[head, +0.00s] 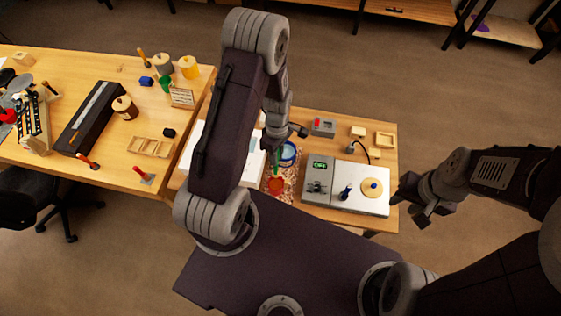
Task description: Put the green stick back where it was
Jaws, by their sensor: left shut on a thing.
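My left gripper (276,146) reaches down over the right-hand bench, partly hidden by my own arm. It is shut on a thin green stick (276,161), of which only a small part shows. The stick is above a patterned mat (268,199), close to a red cup (277,185) and a blue-rimmed round dish (288,153). I cannot tell whether the stick touches either one. My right gripper (408,208) is empty and open, off the right edge of the bench.
A grey device with a green display (320,166) and a plate with a round disc (373,188) stand right of the mat. White sheets (250,167) lie left of it.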

